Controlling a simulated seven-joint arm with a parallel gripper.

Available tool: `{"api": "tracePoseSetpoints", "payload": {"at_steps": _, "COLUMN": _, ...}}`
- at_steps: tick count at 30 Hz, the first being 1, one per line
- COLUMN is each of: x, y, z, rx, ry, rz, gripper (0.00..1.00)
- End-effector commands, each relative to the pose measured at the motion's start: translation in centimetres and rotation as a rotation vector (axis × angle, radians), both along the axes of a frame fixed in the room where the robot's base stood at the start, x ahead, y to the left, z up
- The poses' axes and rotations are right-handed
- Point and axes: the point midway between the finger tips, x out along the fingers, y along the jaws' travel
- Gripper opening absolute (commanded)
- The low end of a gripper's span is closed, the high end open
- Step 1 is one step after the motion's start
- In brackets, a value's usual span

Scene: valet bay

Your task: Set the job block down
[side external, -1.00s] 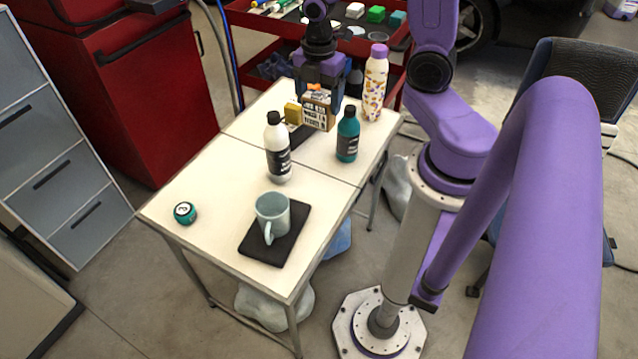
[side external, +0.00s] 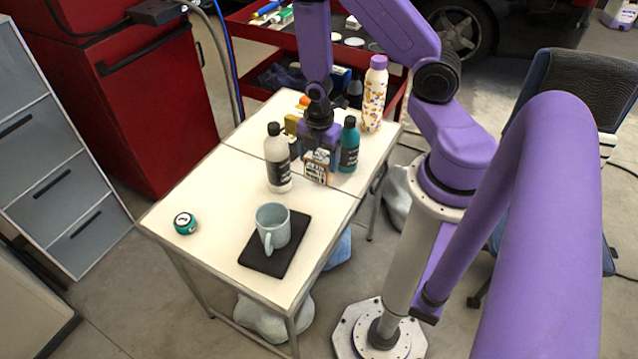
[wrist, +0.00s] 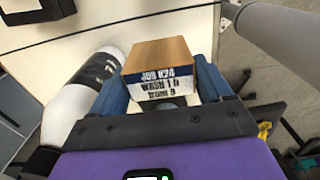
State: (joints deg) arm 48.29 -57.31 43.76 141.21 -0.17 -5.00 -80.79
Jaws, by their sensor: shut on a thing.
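The job block (side external: 316,168) is a small wooden block with a white printed label. My gripper (side external: 319,153) is shut on it, pointing down, between the white bottle (side external: 277,160) and the teal bottle (side external: 348,146). In the wrist view the block (wrist: 158,58) sits between the two blue fingers, with its label facing the camera. The block is at or just above the table (side external: 215,195); I cannot tell whether it touches.
A blue-grey mug (side external: 272,226) stands on a black mat (side external: 262,260) toward the front. The table's left middle is clear.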

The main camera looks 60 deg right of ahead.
Motion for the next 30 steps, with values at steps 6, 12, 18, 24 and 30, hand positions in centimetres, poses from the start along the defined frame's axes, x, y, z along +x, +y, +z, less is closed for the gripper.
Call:
{"api": "tracePoseSetpoints", "payload": {"at_steps": 6, "x": 0.0, "y": 0.0, "z": -2.4, "rx": 0.000, "ry": 0.002, "rz": 0.000, "gripper": 0.45}}
{"api": "tracePoseSetpoints", "payload": {"at_steps": 12, "x": 0.0, "y": 0.0, "z": -3.4, "rx": 0.000, "ry": 0.001, "rz": 0.000, "gripper": 0.45}}
{"api": "tracePoseSetpoints", "payload": {"at_steps": 18, "x": 0.0, "y": 0.0, "z": -5.5, "rx": -0.001, "ry": 0.002, "rz": 0.000, "gripper": 0.45}}
{"api": "tracePoseSetpoints", "payload": {"at_steps": 24, "x": 0.0, "y": 0.0, "z": -6.5, "rx": 0.000, "ry": -0.001, "rz": 0.000, "gripper": 0.45}}
{"api": "tracePoseSetpoints", "payload": {"at_steps": 30, "x": 0.0, "y": 0.0, "z": -6.5, "rx": 0.000, "ry": -0.001, "rz": 0.000, "gripper": 0.45}}
